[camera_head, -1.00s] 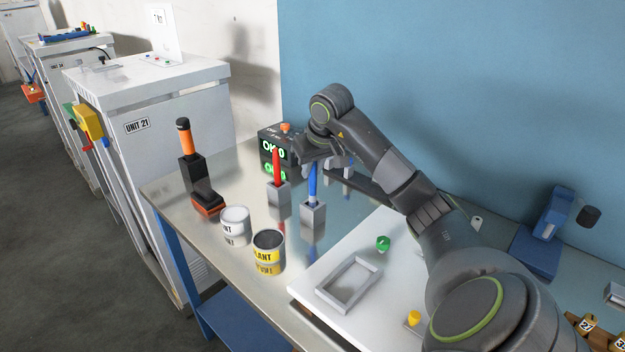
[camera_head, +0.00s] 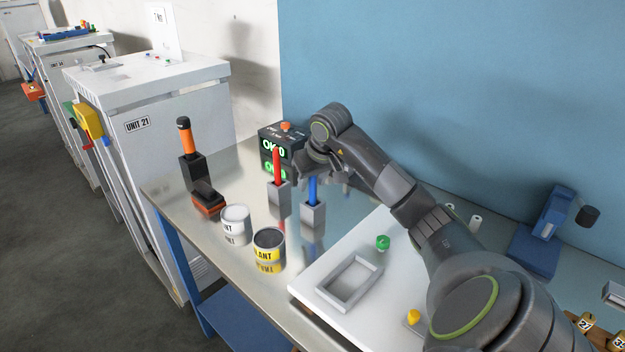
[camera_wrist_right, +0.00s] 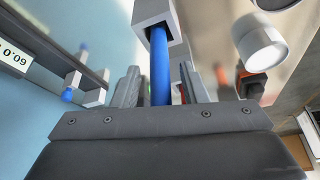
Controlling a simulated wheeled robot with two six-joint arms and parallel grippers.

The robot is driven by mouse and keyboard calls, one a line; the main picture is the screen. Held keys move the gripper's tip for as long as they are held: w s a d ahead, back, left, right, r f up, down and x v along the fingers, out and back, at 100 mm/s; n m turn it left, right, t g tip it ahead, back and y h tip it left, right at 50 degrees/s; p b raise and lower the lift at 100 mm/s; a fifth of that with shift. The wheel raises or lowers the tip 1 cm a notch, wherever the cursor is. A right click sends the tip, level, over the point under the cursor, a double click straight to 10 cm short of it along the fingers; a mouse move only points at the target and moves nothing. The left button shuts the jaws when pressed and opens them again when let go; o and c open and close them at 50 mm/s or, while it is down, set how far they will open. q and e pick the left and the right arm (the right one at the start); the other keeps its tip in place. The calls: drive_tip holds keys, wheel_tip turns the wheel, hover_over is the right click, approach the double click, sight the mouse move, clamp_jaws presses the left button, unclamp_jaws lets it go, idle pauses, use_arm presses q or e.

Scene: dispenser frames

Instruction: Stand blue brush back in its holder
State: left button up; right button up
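The blue brush (camera_head: 313,190) stands roughly upright with its lower end inside a grey square holder (camera_head: 313,216) on the metal bench. In the right wrist view the blue handle (camera_wrist_right: 160,62) runs into the opening of the holder (camera_wrist_right: 151,14). My right gripper (camera_head: 319,172) is over the brush from above and hides its top. In the wrist view its two fingers stand on either side of the handle with a visible gap, so it is open around the handle. My left gripper is not in view.
A red brush (camera_head: 277,168) stands in a similar holder (camera_head: 279,195) just left. A display box (camera_head: 280,143) is behind it. Two cans (camera_head: 236,220) (camera_head: 269,247) stand in front. A white board (camera_head: 310,277) with a grey tray (camera_head: 349,283) lies to the right.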

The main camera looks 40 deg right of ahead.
drive_tip(key=shift+r, duration=0.1)
drive_tip(key=shift+r, duration=0.25)
drive_tip(key=b+v, duration=0.1)
drive_tip(key=v, duration=1)
drive_tip(key=shift+s+r+b, duration=0.25)
drive_tip(key=shift+r+b, duration=0.05)
drive_tip(key=shift+a+f, duration=0.15)
